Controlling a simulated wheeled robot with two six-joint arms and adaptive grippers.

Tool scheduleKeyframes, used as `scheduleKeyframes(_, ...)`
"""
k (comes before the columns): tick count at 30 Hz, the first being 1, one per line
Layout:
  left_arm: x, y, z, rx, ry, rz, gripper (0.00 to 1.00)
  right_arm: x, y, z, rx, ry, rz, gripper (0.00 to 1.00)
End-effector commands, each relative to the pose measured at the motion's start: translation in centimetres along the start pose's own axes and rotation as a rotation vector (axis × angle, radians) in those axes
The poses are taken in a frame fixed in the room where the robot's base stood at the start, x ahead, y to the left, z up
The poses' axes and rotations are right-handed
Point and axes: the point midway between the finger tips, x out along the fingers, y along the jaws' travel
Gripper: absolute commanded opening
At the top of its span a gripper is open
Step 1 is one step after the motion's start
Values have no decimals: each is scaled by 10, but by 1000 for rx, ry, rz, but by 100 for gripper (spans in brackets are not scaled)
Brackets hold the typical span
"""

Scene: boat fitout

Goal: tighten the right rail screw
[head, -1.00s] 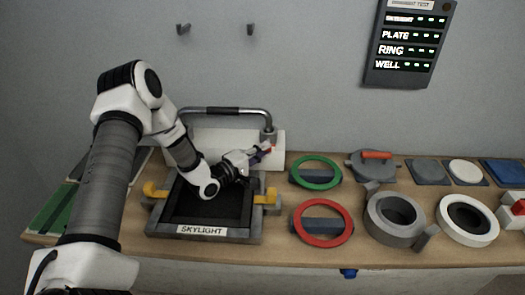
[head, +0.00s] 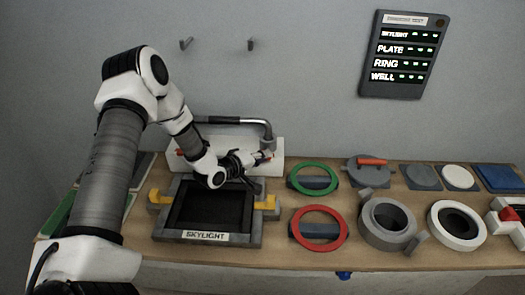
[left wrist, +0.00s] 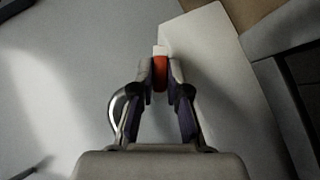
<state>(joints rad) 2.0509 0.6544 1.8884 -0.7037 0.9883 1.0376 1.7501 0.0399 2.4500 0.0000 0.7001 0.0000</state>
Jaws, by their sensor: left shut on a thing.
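The metal rail (head: 238,120) with a dark grip runs along a white mount (head: 220,135) behind the skylight frame. Its right post (head: 267,136) comes down just behind my left gripper (head: 262,158). My left gripper is at the right end of the mount, shut on the small red right rail screw. In the left wrist view, the red screw (left wrist: 160,72) sits between the two fingertips, with a pale piece just beyond it. The screw's lower part and how deep it sits are hidden. Another small red part (head: 180,152) shows at the mount's left end. My right gripper is out of view.
The skylight frame (head: 205,238) with yellow clamps lies in front of the mount. A green ring (head: 315,165), a red ring (head: 345,230) and grey fittings (head: 386,224) lie to the right. A lit status panel (head: 403,90) hangs on the wall.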

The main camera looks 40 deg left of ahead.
Motion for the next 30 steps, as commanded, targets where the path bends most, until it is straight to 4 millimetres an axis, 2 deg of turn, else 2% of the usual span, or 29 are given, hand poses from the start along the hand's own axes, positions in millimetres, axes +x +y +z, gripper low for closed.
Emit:
scheduleKeyframes(1,-1,8,-2,31,-1,-28,0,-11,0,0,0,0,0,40)
scheduleKeyframes(30,4,18,4,683,0,-678,0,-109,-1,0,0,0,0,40)
